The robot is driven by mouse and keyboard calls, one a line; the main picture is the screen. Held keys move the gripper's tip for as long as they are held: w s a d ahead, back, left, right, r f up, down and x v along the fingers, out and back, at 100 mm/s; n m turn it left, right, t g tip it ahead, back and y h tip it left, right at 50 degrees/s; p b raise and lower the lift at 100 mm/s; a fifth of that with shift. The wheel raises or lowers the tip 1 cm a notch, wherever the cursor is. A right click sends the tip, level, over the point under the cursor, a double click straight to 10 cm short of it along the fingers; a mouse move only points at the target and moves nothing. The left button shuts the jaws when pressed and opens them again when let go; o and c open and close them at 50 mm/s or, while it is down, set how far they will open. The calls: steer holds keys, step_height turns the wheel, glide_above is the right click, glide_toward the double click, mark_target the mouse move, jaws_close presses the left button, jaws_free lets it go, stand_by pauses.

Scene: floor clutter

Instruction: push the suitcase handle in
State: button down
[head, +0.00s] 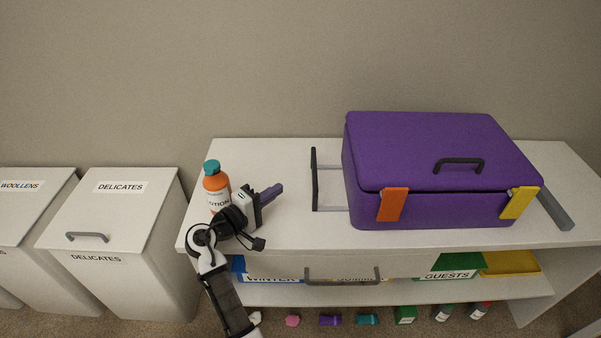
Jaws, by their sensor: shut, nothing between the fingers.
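The purple suitcase (430,150) lies flat on the white bench top, its lid down. Its pull handle (314,180) sticks out from the left side, a dark bar on two pale rods with a clear gap to the suitcase wall. An orange latch (392,204) and a yellow latch (519,203) are on the front, with a dark carry grip (459,165) on the lid. My gripper (279,189) is left of the handle bar, its purple fingers shut and empty, pointing right. It appears apart from the bar.
An orange lotion bottle (214,182) with a teal cap stands close behind my gripper. A grey bar (556,211) lies right of the suitcase. White bins (110,215) stand at the left. The shelf below holds labelled bins (447,275), with several small items on the floor.

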mark_target(314, 177)
steer(key=shift+s, duration=0.1)
steer(key=shift+w+d, duration=0.15)
steer(key=shift+w, duration=0.05)
steer(key=p+x, duration=0.2)
steer(key=x, duration=0.7)
steer(key=shift+d, duration=0.1)
steer(key=d, duration=0.5)
steer(key=shift+d, duration=0.1)
steer(key=shift+d+h, duration=0.15)
steer(key=shift+h, duration=0.15)
